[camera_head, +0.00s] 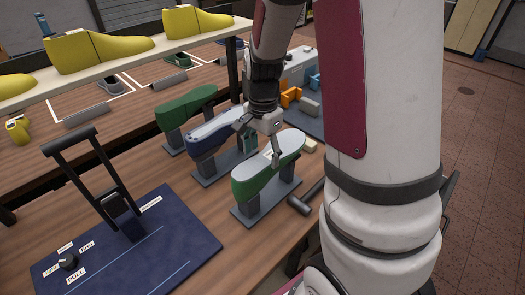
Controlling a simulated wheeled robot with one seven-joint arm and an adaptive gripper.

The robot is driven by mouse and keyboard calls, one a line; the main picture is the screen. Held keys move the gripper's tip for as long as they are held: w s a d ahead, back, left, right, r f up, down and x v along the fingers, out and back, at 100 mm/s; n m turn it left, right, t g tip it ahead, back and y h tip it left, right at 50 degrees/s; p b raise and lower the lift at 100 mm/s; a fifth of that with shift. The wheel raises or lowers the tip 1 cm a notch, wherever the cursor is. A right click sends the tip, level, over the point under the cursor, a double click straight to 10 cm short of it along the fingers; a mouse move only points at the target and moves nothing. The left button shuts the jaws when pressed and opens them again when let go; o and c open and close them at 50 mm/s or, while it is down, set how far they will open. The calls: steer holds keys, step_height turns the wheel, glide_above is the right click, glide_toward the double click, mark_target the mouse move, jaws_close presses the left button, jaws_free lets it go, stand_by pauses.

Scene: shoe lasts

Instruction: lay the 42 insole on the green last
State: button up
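Two green lasts stand on grey stands. The near green last (245,184) has a pale, insole-shaped layer (288,146) along its top. The far green last (187,104) shows a plain green top. A blue last (205,143) between them also has a pale top. My gripper (262,143) points down at the near green last, with one finger at or just above its pale top. I cannot tell whether it touches or holds the layer, or how far the fingers are apart. No 42 marking is readable.
A blue board (185,250) with a black upright frame (92,178) and a knob lies at front left. A dark hammer-like tool (303,202) lies right of the near last. Yellow lasts (95,48) stand on a raised shelf behind. Orange and grey blocks (290,96) are at the back.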

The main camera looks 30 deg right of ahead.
step_height(320, 180, up, 12)
stand_by(0.8)
stand_by(0.3)
steer(key=s+a+r+n+t, duration=0.2)
steer(key=s+a+r+n, duration=0.2)
steer(key=s+n, duration=0.3)
steer(key=s+a+r+n+t, duration=0.3)
steer(key=s+a+r+n, duration=0.2)
steer(key=s+a+n, duration=0.2)
steer(key=shift+s+n+t, duration=0.3)
steer(key=shift+s+n, duration=0.2)
steer(key=shift+n, duration=0.4)
